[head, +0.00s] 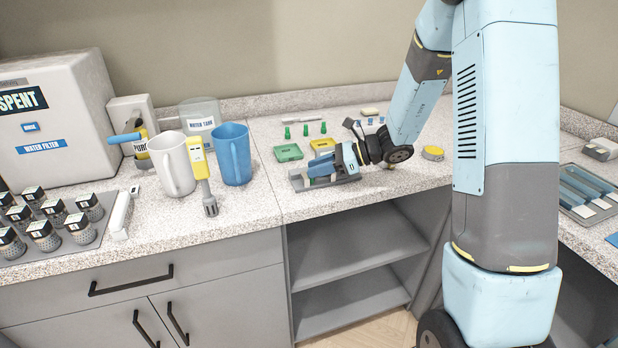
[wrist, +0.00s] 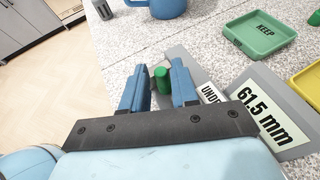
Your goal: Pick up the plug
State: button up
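A small green plug (wrist: 162,80) shows in the wrist view between the two blue fingers of my gripper (wrist: 158,88). The fingers are apart, with the plug nearer the right finger; I cannot tell if it touches. In the head view my gripper (head: 308,174) is low over a grey gauge fixture (head: 345,179), and the plug there is hidden. The fixture's label reads "61.5 mm" in the wrist view (wrist: 272,128). More green plugs (head: 305,130) stand farther back on the counter.
A green "KEEP" tray (head: 288,152) and a yellow tray (head: 322,145) stand behind the fixture. A blue jug (head: 235,155), a white jug (head: 172,165) and a yellow-handled tool (head: 198,165) are at left. The counter's front edge is close by, above open shelves (head: 350,250).

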grip_shut()
jog(key=shift+r, duration=0.15)
